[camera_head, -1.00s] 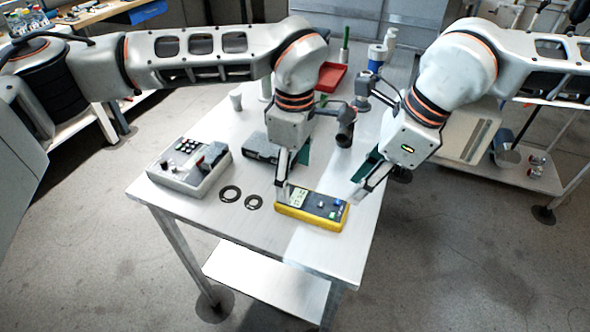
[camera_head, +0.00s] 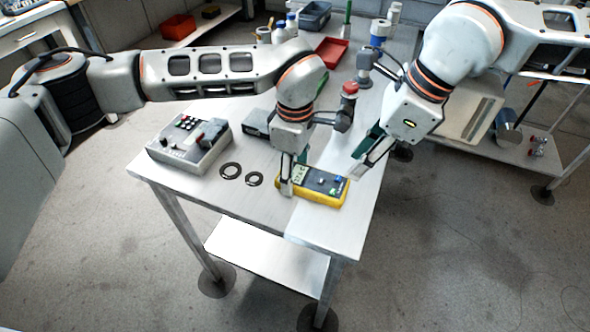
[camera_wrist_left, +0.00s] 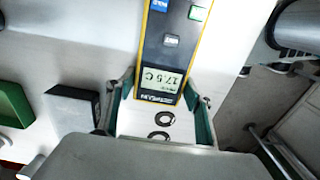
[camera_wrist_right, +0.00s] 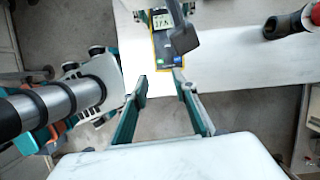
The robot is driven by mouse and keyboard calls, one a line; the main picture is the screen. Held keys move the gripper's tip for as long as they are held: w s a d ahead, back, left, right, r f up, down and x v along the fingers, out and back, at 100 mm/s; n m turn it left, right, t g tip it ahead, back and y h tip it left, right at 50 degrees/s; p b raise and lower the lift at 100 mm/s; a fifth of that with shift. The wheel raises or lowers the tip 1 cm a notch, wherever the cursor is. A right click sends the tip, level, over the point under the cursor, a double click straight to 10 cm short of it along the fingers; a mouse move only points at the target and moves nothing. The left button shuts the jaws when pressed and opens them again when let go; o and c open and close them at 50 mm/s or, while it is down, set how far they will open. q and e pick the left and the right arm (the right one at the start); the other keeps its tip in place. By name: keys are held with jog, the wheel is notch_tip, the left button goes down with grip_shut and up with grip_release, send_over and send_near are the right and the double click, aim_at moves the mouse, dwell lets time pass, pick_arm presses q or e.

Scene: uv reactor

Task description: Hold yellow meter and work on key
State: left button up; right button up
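The yellow meter (camera_head: 322,198) lies flat on the table, with its display at the left end and small coloured keys toward the right. A green key (camera_wrist_left: 197,13), a grey key (camera_wrist_left: 171,41) and a blue key (camera_wrist_left: 160,5) show in the left wrist view. My left gripper (camera_head: 287,189) points down at the display end. Its fingers stand either side of the meter (camera_wrist_left: 158,75), apparently still open; firm contact cannot be told. My right gripper (camera_wrist_right: 160,82) is open and empty, above and short of the meter's right end. A dark piece hides part of the meter in the right wrist view.
A grey control box (camera_head: 190,145) and two black rings (camera_head: 231,170) lie left of the meter. A dark case (camera_head: 257,123) sits behind my left gripper. A red tray (camera_head: 332,50) and bottles stand at the back. The table's front edge is close to the meter.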

pick_arm(q)
jog(key=c, duration=0.5)
jog(key=shift+c, duration=0.2)
pick_arm(e)
grip_shut()
dwell(0.5)
